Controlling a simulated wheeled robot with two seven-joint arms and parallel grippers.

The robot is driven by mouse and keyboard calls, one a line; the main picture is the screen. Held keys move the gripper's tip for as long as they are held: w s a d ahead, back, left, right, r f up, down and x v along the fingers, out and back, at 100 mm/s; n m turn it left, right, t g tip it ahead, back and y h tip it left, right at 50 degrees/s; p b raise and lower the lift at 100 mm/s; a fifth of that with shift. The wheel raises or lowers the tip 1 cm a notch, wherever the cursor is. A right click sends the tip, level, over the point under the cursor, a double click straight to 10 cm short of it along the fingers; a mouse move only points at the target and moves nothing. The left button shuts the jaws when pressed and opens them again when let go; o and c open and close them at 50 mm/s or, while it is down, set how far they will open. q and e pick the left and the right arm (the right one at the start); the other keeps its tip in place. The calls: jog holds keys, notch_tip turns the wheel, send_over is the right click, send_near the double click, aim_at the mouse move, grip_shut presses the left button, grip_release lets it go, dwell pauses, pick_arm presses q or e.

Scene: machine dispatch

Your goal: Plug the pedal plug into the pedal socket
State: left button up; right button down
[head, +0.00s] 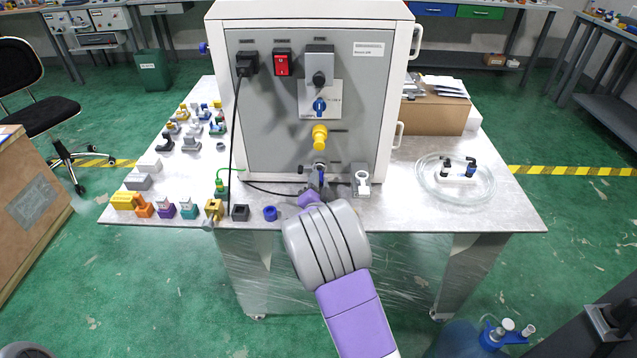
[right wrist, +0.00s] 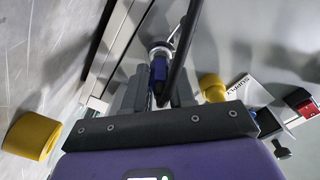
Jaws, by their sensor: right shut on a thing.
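The pedal plug (right wrist: 159,72), a blue cylinder, is between the fingers of my right gripper (right wrist: 157,95), which is shut on it. In the head view the plug (head: 321,174) is low on the machine's front, under the yellow fitting, with the right gripper (head: 319,188) partly hidden by its own wrist. A silver ring, apparently the pedal socket (right wrist: 160,47), lies right at the plug's far end. I cannot tell whether the plug is inside the socket or only in front of it. A dark bar, perhaps a cable, crosses beside the plug. My left gripper is not in view.
The white machine (head: 385,100) stands on the table (head: 425,210). A yellow fitting (head: 320,135) sticks out above the plug. A grey bracket with a white piece (head: 362,182) stands just right. Several small coloured blocks line the front left; a coiled clear hose (head: 430,180) lies right.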

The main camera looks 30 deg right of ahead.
jog(key=shift+x, duration=0.8)
jog(key=c, duration=0.9)
grip_release()
jog(key=shift+o, duration=0.2)
jog(key=shift+v, duration=1.75)
